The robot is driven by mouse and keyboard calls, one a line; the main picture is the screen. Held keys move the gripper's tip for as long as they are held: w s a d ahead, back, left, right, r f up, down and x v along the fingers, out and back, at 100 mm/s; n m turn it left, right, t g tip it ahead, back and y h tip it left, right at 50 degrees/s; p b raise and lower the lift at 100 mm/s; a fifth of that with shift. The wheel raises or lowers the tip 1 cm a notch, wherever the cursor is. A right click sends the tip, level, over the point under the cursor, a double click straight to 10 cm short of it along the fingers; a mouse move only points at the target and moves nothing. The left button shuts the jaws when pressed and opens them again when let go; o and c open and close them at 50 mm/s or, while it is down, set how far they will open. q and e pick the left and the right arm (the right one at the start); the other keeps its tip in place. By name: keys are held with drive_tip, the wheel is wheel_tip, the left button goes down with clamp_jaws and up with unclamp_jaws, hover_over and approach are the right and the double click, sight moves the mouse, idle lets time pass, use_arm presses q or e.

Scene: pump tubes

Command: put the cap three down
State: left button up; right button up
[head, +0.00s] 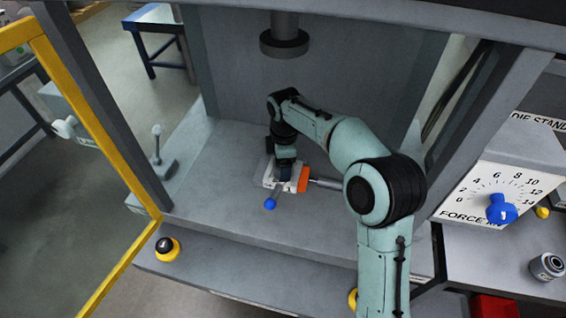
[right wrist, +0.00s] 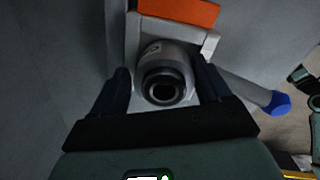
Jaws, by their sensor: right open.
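In the right wrist view, a grey round part (right wrist: 168,54) with a dark ringed hole sits between the fingers of my right gripper (right wrist: 163,82). I cannot tell for certain that it is cap three. The fingers are open, one on each side of it, and any contact is unclear. The part rests at the grey fixture, beside its orange block (right wrist: 178,10). In the head view my right gripper (head: 285,158) points down over this fixture (head: 268,175) on the press bed, hiding the part. My left gripper is not in view.
The fixture has a blue-knobbed handle (head: 270,203) in front. The press ram (head: 285,40) hangs above and behind my arm. A yellow door frame (head: 95,125) stands open at left. A force dial (head: 502,209) and a metal die (head: 547,266) are at right.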

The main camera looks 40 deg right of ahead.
drive_tip(key=shift+s+a+f+g, duration=0.1)
drive_tip(key=shift+s+f+g, duration=0.1)
drive_tip(key=shift+f, duration=0.3)
drive_tip(key=shift+s+f+g, duration=0.1)
drive_tip(key=shift+s+f, duration=0.1)
drive_tip(key=shift+f, duration=0.3)
drive_tip(key=r+p, duration=0.2)
drive_tip(key=r, duration=0.7)
drive_tip(key=shift+w, duration=0.2)
